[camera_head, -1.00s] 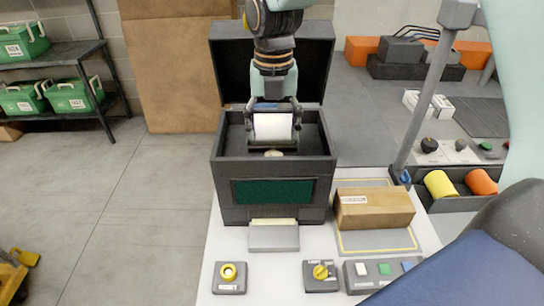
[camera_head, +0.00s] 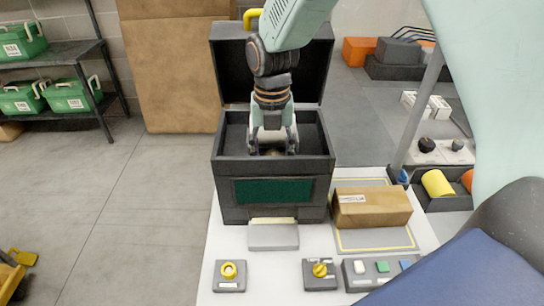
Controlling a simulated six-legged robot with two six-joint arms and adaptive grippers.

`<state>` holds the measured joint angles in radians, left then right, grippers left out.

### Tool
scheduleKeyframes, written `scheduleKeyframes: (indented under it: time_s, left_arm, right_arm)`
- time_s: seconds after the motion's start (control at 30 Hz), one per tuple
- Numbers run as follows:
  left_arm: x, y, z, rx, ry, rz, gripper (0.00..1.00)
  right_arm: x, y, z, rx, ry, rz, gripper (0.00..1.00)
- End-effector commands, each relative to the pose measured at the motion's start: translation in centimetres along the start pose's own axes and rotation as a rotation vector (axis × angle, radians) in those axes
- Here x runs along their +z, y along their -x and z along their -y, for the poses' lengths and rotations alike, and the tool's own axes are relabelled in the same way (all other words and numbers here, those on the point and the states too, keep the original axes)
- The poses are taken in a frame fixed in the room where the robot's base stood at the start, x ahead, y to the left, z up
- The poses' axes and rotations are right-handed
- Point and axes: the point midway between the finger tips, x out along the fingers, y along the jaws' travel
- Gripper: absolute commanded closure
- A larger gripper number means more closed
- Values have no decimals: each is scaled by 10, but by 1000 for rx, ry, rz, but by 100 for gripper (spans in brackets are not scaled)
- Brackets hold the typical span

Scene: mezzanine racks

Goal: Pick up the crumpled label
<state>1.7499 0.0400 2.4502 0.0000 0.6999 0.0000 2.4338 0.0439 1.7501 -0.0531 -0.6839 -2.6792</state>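The black printer box (camera_head: 225,165) stands on the white table with its lid raised at the back. My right gripper (camera_head: 272,149) reaches down into its open top from above, with its two fingers spread apart. A small pale cream lump, which looks like the crumpled label (camera_head: 270,152), shows low between the fingertips. It is mostly hidden by the gripper and the box's front wall, and I cannot tell if the fingers touch it. My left gripper is not in view.
The lid (camera_head: 312,75) stands close behind my arm. A cardboard box (camera_head: 372,207) lies right of the printer. A yellow knob box (camera_head: 229,275), a rotary switch (camera_head: 320,273) and a button panel (camera_head: 384,272) sit in front.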

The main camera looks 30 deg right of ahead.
Motion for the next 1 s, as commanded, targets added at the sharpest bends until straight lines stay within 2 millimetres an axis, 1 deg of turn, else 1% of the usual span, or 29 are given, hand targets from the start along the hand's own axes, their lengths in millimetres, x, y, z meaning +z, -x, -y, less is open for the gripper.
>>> scheduleKeyframes:
  time_s: [0.03, 0.2, 0.23, 0.53, 0.67, 0.77, 0.87, 1.0]
  left_arm:
    - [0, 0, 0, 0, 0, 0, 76]
    - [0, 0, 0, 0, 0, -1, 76]
    - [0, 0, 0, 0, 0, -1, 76]
    - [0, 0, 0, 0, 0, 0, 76]
    - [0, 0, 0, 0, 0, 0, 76]
    - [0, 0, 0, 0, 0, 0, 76]
    - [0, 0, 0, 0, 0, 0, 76]
    - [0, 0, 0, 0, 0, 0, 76]
  right_arm:
    - [0, 0, 0, 0, 0, 0, 55]
    - [0, 0, 0, 0, 0, 0, 70]
    - [0, 0, 0, 0, 0, 0, 71]
    - [0, 0, 0, 0, 0, -1, 72]
    - [0, 5, 0, 0, 0, 0, 72]
    - [1, 14, 0, 2, 0, 3, 72]
    - [1, 28, 0, 2, 0, 4, 72]
    - [1, 53, 0, 2, 0, 4, 72]
